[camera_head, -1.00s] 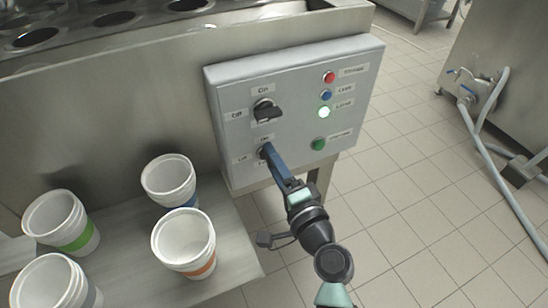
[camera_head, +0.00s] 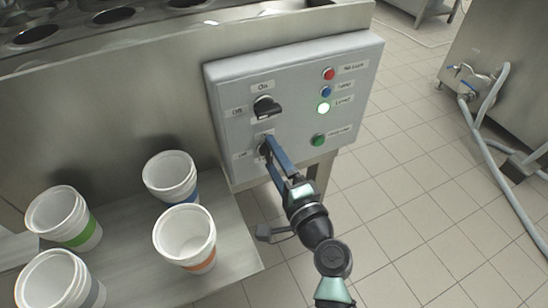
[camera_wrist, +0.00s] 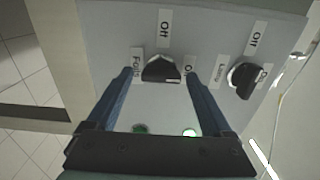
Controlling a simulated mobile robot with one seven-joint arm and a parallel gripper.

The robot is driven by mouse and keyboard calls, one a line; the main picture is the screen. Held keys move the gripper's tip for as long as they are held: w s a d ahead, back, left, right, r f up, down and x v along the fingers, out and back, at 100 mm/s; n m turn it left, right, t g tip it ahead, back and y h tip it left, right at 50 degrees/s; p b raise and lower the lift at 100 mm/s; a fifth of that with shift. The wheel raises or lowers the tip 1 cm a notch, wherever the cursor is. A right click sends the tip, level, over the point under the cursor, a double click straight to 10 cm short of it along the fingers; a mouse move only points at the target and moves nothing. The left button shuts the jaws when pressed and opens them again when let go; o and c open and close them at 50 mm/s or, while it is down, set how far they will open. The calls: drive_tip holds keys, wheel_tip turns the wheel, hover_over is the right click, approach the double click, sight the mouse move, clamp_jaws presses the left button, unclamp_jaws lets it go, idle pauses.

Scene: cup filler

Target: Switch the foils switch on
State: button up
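The foils switch (camera_wrist: 160,70) is a black rotary knob on the grey control box (camera_head: 235,135). In the wrist view it has a "Foils" label on its left, "Off" above and "On" on its right. My gripper (camera_wrist: 159,73) is open, with one blue finger on each side of this knob; I cannot tell whether they touch it. In the head view my gripper (camera_head: 266,145) reaches the lower knob and mostly hides it. A second black knob (camera_head: 266,107) sits above it, and shows on the right in the wrist view (camera_wrist: 243,80).
A red button (camera_head: 329,74), a blue button (camera_head: 326,91), a lit light (camera_head: 323,107) and a green button (camera_head: 319,139) are on the box's right side. Several paper cups (camera_head: 185,238) stand on the metal shelf (camera_head: 226,262) at left.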

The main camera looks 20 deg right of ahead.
drive_tip(key=shift+s, duration=0.1)
drive_tip(key=s, duration=1.2)
drive_tip(key=shift+s+d+p, duration=0.25)
drive_tip(key=shift+s+p, duration=0.15)
